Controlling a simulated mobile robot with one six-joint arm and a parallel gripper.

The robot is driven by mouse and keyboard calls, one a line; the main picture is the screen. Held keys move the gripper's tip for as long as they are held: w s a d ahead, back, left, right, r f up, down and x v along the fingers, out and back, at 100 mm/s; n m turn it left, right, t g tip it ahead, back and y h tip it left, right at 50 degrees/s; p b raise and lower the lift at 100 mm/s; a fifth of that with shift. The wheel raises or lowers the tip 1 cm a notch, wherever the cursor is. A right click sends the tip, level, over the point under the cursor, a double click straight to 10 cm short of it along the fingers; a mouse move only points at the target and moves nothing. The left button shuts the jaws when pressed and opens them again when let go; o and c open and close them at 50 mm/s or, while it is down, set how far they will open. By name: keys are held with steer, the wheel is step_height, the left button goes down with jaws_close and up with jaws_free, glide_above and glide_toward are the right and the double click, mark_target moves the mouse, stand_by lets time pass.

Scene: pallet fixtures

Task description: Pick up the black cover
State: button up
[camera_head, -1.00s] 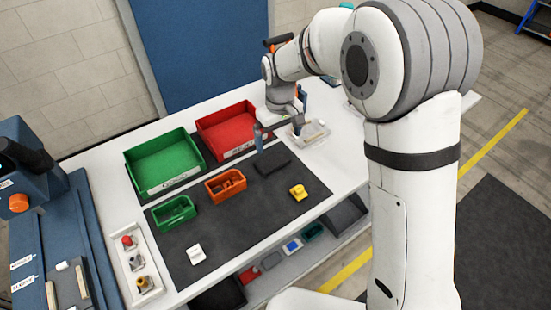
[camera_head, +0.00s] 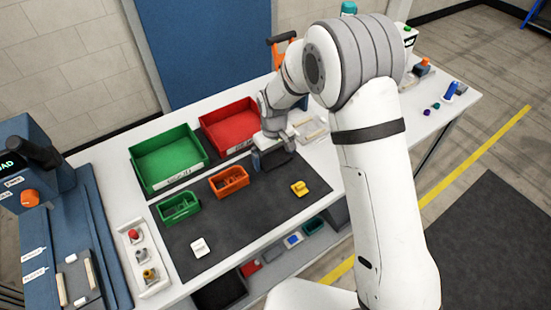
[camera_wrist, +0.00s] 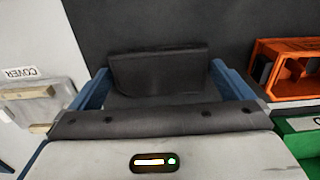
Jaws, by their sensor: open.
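The black cover (camera_wrist: 158,72) is a dark, flat block lying on the dark mat (camera_wrist: 205,20). In the wrist view it lies between the blue fingers of my gripper (camera_wrist: 158,78), its near part partly hidden by the gripper body. The fingers stand apart at either side of it, and I cannot tell if they touch it. In the head view my gripper (camera_head: 272,154) is low over the mat's back right part, and the cover (camera_head: 281,162) is partly hidden beneath it.
A pale tray labelled COVER (camera_wrist: 38,100) is beside the mat, left in the wrist view. The orange bin (camera_head: 229,181), small green bin (camera_head: 179,207), red bin (camera_head: 231,126) and large green bin (camera_head: 168,160) stand nearby. A yellow part (camera_head: 299,188) and white part (camera_head: 200,247) lie on the mat.

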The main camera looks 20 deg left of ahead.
steer(key=shift+c, duration=0.4)
steer(key=c, duration=0.6)
